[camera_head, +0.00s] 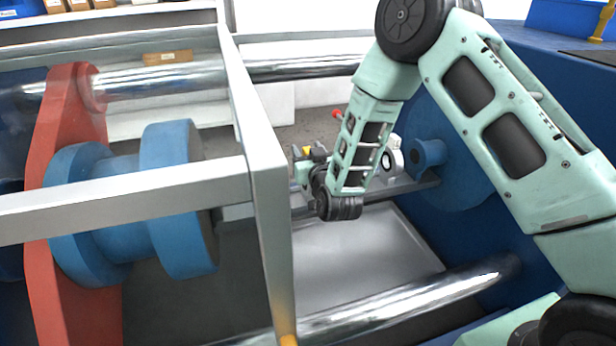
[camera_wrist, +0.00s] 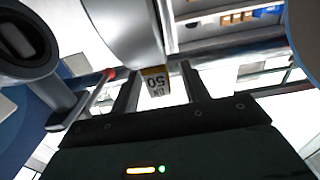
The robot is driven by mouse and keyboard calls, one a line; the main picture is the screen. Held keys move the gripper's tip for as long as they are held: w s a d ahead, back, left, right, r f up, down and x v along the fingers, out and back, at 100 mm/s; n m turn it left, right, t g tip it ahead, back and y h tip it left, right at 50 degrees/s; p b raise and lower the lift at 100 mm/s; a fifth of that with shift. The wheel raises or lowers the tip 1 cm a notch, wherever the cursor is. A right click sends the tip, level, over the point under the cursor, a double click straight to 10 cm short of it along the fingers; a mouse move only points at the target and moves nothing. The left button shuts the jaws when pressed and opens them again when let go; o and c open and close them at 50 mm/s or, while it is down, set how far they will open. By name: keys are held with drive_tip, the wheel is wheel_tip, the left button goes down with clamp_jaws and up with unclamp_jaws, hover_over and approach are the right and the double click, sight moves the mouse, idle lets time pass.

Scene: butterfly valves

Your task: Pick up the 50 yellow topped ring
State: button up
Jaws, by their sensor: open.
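In the wrist view, a yellow-topped tag (camera_wrist: 155,79) with upside-down lettering that appears to read "DN 50" shows between the two fingers of my gripper (camera_wrist: 160,70). The fingers are apart, one on each side of the tag; I cannot tell whether they touch it. A large grey curved metal surface (camera_wrist: 124,28) lies just beyond it; whether this is the ring's body is unclear. In the head view, a small yellow spot (camera_head: 307,150) shows beside my gripper (camera_head: 306,170), inside the machine bay. The ring itself is mostly hidden there.
A pale ring-shaped part (camera_head: 397,157) stands just right of my wrist, near a blue flange (camera_head: 430,158). A grey frame post (camera_head: 262,180) is close on the left. A polished bar (camera_head: 400,305) crosses in front. The light tray floor (camera_head: 360,255) below is clear.

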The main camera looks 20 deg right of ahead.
clamp_jaws()
drive_tip(key=shift+r, duration=0.1)
